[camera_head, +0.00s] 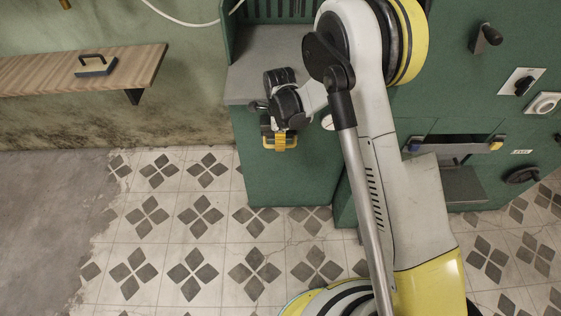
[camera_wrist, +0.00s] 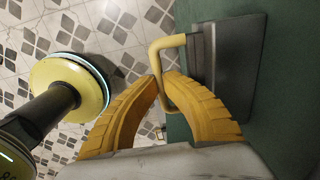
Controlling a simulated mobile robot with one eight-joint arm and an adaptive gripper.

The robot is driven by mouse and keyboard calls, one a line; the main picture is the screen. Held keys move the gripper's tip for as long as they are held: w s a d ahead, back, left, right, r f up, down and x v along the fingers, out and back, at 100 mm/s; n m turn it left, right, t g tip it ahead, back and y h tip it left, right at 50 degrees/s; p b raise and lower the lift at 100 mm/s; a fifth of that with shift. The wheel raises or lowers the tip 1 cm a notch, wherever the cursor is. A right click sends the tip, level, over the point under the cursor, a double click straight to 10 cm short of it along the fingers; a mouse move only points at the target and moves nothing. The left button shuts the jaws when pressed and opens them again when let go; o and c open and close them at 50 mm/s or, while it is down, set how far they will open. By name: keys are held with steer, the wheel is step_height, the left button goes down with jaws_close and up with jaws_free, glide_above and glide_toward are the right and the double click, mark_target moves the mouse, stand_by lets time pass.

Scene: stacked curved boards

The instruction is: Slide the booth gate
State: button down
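The green booth front (camera_head: 290,175) stands below a grey counter, and I take this panel to be the gate. In the wrist view, a pale yellow loop handle (camera_wrist: 165,43) sticks out from a dark grey plate (camera_wrist: 240,60) on a green surface (camera_wrist: 290,110). My gripper (camera_wrist: 161,80) has its two yellow fingers closed in on the handle's outer bar, one on each side. In the head view, my gripper (camera_head: 280,141) is low in front of the green panel, just under the counter edge. My wrist and arm hide part of the booth.
The grey counter (camera_head: 255,72) juts out beside my wrist. A wooden shelf (camera_head: 40,75) with a dark handled block (camera_head: 96,66) is on the left wall. Green cabinets with knobs (camera_head: 485,38) stand at right. The tiled floor (camera_head: 190,230) is clear.

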steer(key=c, duration=1.5)
jaws_free()
steer(key=shift+w+f, duration=0.1)
steer(key=shift+w, duration=0.1)
steer(key=shift+o, duration=0.2)
steer(key=shift+r+p, duration=1.95)
steer(key=shift+r, duration=1.6)
